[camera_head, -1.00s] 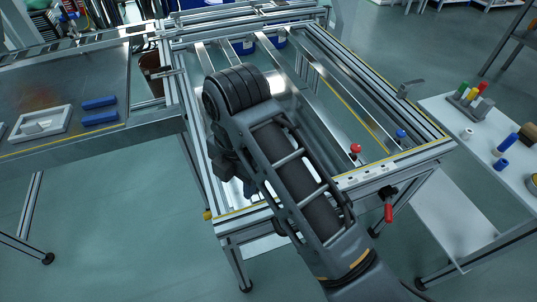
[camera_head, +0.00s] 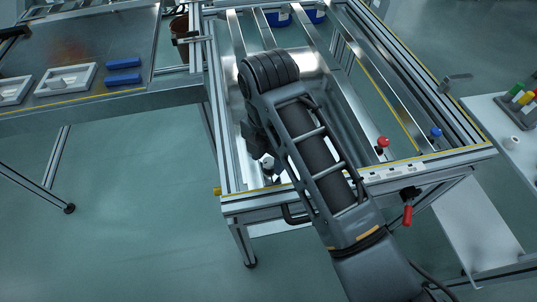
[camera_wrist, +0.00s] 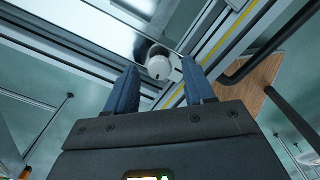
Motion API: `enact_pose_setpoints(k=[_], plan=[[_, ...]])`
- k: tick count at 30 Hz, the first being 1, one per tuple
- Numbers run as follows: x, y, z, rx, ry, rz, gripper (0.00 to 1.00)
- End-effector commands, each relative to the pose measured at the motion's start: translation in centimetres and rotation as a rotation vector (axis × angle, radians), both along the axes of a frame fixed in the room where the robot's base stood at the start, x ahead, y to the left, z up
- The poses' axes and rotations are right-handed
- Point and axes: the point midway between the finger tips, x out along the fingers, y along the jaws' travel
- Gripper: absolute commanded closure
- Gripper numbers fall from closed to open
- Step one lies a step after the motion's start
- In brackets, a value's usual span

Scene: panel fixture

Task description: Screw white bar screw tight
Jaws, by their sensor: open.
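The white bar screw shows in the wrist view as a round white knob (camera_wrist: 160,66) with a grey collar, at the metal frame's rail. My gripper (camera_wrist: 160,72) has two blue fingers spread apart, with the knob seen between and just beyond their tips. I cannot tell whether either finger touches it. In the head view a small white piece (camera_head: 267,163), likely the same knob, shows at the left of my arm. My arm hides the gripper there. A red knob (camera_head: 383,142) and a blue knob (camera_head: 436,132) stand on other bars of the panel fixture (camera_head: 250,198).
A red-handled clamp (camera_head: 407,214) hangs at the fixture's front edge. A side table (camera_head: 500,128) with coloured pieces stands at right. A left bench (camera_head: 125,98) holds white trays and blue blocks. Open floor lies at front left.

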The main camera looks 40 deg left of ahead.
Motion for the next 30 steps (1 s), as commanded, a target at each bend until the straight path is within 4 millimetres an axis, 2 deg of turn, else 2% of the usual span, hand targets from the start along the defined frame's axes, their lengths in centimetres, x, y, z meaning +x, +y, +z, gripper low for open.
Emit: enact_pose_setpoints(k=[6, 22, 30], plan=[[-0.01, 0.0, -0.02, 0.0, 0.0, 0.0, 0.49], [-0.01, -0.02, -0.01, -0.001, 0.0, -0.001, 0.99], [-0.02, -0.03, 0.12, -0.001, 0.001, -0.02, 1.0]])
